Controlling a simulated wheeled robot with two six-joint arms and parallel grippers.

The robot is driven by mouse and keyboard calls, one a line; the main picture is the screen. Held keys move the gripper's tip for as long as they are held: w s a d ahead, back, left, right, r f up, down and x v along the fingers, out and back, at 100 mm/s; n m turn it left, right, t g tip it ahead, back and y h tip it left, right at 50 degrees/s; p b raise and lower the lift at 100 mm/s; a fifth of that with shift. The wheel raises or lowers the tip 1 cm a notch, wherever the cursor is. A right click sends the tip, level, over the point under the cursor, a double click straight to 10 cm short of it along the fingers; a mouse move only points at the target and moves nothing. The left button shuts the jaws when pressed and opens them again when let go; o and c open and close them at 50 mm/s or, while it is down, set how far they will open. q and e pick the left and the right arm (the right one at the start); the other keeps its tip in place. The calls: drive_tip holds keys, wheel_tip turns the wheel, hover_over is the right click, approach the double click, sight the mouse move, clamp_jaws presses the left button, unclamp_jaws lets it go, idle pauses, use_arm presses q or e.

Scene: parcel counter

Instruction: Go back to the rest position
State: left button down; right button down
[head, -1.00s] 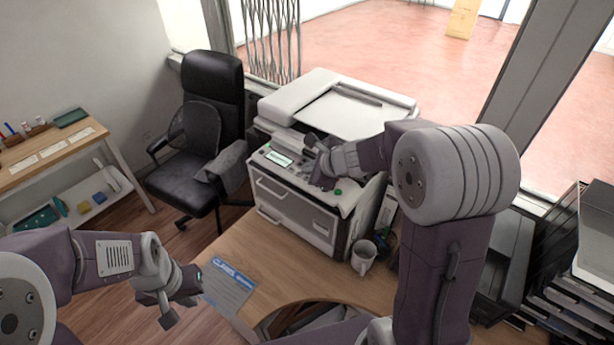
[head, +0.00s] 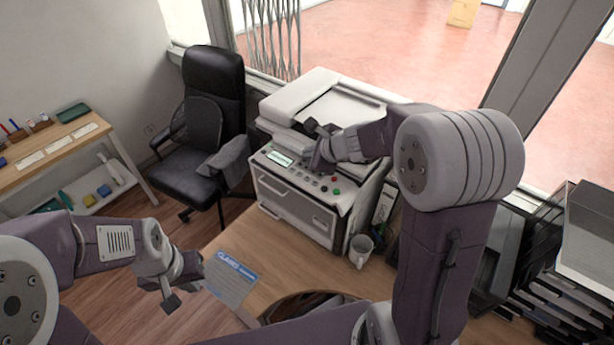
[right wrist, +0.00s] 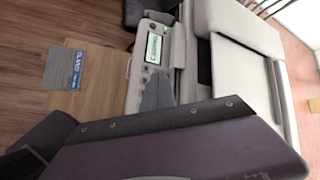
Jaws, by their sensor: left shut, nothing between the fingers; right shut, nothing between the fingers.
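My left gripper (head: 184,284) is shut and empty. It hangs over the wood floor, just left of the blue and grey card (head: 231,278) on the counter corner. My right gripper (head: 315,146) is shut and empty. In the head view it appears in front of the copier's (head: 297,200) control panel, near its buttons; I cannot tell the exact gap. The right wrist view shows the copier's panel screen (right wrist: 154,47) and the card (right wrist: 66,67), with a large dark part of my own arm across the bottom.
A black office chair (head: 205,125) is behind, left of the copier. Stacked trays (head: 580,250) are at far right. A side table (head: 50,150) is at left. Floor between is clear.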

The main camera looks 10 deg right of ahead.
idle(0.3)
drive_tip(key=f+b, duration=0.1)
drive_tip(key=a+b, duration=0.1)
drive_tip(key=f+b, duration=0.1)
drive_tip(key=shift+s+a+f, duration=0.2)
drive_tip(key=shift+s+f, duration=0.1)
drive_tip(key=s+d+f+n+g+h+b, duration=0.1)
drive_tip(key=s+d+f+n+g+b, duration=0.1)
drive_tip(key=s+f+n, duration=0.5)
drive_tip(key=s+d+f+n+g+h+b, duration=0.1)
drive_tip(key=s+f+n+g, duration=0.4)
drive_tip(key=s+n, duration=1)
wheel_tip(320, 180, down, 4)
drive_tip(key=shift+s+d+r+n+h+b, duration=0.2)
drive_tip(key=shift+s+d+n+h+b, duration=0.25)
drive_tip(key=shift+b, duration=0.5)
